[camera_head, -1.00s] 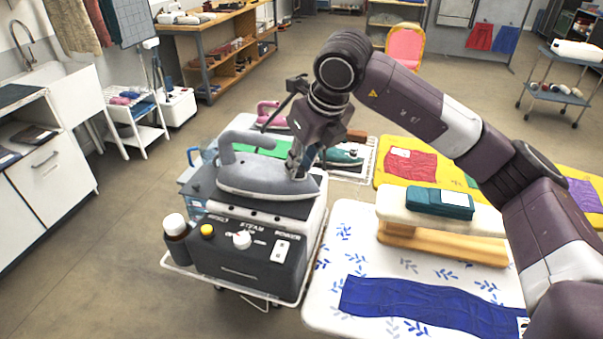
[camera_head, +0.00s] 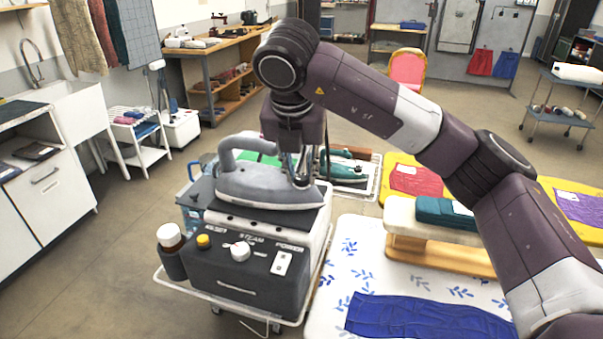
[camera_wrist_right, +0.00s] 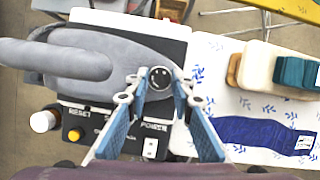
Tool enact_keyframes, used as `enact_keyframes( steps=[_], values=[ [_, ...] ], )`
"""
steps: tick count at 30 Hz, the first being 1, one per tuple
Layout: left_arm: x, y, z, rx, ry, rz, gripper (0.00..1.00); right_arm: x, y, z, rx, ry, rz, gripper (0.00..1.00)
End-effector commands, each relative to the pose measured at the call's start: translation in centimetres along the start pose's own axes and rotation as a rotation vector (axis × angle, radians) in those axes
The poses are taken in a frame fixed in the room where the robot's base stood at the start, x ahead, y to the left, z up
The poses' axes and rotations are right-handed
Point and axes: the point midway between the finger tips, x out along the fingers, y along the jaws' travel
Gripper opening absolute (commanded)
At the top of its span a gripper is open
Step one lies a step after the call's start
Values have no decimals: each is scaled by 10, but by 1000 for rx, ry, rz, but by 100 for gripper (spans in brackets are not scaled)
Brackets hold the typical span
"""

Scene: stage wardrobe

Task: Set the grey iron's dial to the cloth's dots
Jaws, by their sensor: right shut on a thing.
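The grey iron (camera_head: 268,187) rests on top of the black steam station (camera_head: 247,262), its nose to the right. Its round dark dial (camera_wrist_right: 160,77) has small light marks, too small to read, and sits near the nose. My right gripper (camera_head: 301,182) points down at the iron's nose. In the right wrist view its blue-padded fingers (camera_wrist_right: 157,86) are on either side of the dial, shut on it. The blue cloth (camera_head: 425,318) lies on the white, leaf-patterned board; its white label shows in the right wrist view (camera_wrist_right: 305,142), but its dots are not readable. My left gripper is out of view.
The station carries a white knob (camera_head: 240,251), a yellow button (camera_head: 204,241) and a brown bottle (camera_head: 169,237) at its side. A teal iron (camera_head: 346,170) stands behind. A padded wooden sleeve board (camera_head: 440,255) with a folded teal cloth stands right of the station.

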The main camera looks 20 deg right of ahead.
Motion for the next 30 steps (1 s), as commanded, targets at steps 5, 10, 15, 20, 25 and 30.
enact_keyframes(
  steps=[5, 10, 15, 20, 25, 30],
  values=[
    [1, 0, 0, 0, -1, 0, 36, 0, 1, 0, 46, 0, -17, 0],
    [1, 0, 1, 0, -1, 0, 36, 0, 1, 0, 62, 0, -24, 0],
    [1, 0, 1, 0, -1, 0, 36, 0, 1, 0, 64, 0, -25, 0],
    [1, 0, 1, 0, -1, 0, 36, 0, 1, 0, 64, 0, -24, 0],
    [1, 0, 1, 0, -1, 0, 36, 0, 1, 0, 63, 0, -24, 37],
    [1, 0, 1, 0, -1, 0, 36, 0, 1, 0, 63, 0, -25, 39]
  ],
)
